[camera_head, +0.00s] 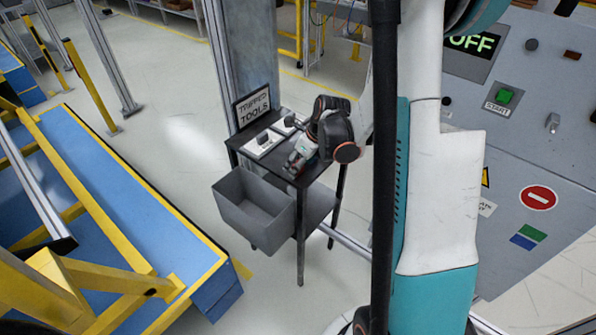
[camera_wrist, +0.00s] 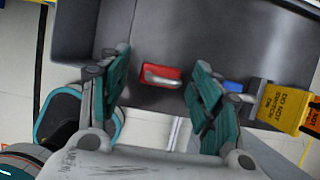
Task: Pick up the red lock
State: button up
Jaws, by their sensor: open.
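A red lock (camera_wrist: 158,74) with a pale metal shackle lies on a dark tabletop (camera_wrist: 228,42) in the wrist view. It lies between the two teal-padded fingers of my gripper (camera_wrist: 158,66), with a visible gap on both sides. My gripper is open and holds nothing. In the head view, my gripper (camera_head: 293,168) is low over the right part of a small dark table. There the gripper and wrist mostly hide the lock.
A blue lock (camera_wrist: 233,86) and a yellow "do not switch on" tag (camera_wrist: 285,108) lie right of the right finger. A "trapped tools" sign (camera_head: 252,106) stands at the table's back. A grey bin (camera_head: 252,212) hangs below its front. A control panel (camera_head: 540,150) is at right.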

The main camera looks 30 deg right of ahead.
jog(key=shift+x, duration=0.9)
jog(key=c, duration=1.2)
jog(key=shift+r, duration=0.15)
